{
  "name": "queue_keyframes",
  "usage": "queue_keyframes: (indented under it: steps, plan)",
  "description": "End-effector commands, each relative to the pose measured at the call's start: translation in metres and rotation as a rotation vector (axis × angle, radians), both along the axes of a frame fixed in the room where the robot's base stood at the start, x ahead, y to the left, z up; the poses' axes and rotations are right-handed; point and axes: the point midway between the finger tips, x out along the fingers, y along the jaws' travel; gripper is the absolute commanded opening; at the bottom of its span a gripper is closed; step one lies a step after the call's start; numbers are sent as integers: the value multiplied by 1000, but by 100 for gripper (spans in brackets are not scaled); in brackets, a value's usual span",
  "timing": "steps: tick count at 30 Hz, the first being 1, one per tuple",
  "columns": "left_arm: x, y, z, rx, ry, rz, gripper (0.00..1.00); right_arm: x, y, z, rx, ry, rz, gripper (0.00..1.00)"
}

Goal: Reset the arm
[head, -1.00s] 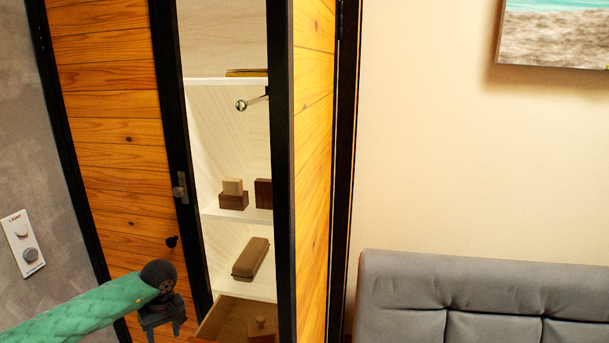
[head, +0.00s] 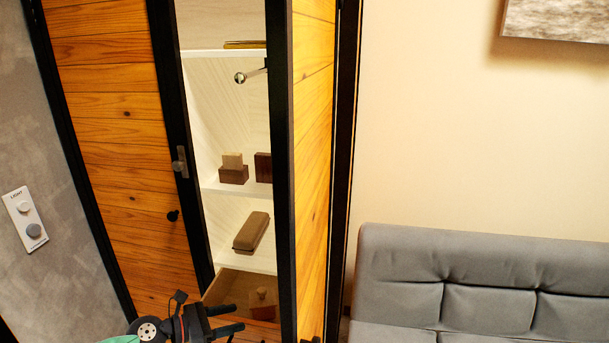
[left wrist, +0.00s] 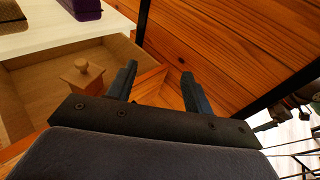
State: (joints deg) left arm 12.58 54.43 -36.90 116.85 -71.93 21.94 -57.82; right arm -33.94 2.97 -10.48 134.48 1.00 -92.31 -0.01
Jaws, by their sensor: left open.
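My left gripper (head: 237,318) is at the bottom of the head view, in front of the open cabinet. Its dark jaws are apart with nothing between them. In the left wrist view its two fingers (left wrist: 155,88) point towards the wooden door, beside an open drawer (left wrist: 35,75). The drawer (head: 222,288) also shows low in the cabinet in the head view. A small wooden box with a knob (left wrist: 85,78) sits in it. Most of my left arm is below the head view. My right gripper is in neither view.
Cabinet shelves hold small wooden blocks (head: 233,172) and a long brown case (head: 251,232). The open wooden door (head: 312,150) stands right of the shelves. A grey sofa (head: 480,290) is at the right. A light switch panel (head: 25,220) is on the left wall.

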Motion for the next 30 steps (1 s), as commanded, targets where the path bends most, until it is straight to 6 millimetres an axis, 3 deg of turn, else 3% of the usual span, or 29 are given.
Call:
queue_keyframes:
  steps: [8, 11, 17, 23, 30]
  plan:
    - [0, 49, 10, -496, 309, 457, 51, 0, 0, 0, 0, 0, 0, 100]
    - [-3, 77, 3, -664, 423, 633, 51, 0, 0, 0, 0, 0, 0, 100]
    - [-26, 140, -30, -968, 640, 1009, 51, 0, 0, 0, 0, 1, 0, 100]
    - [-79, 201, -78, -1221, 814, 1424, 51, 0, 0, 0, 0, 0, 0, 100]
    - [-169, 252, -127, -1412, 915, 1920, 51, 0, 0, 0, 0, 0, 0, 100]
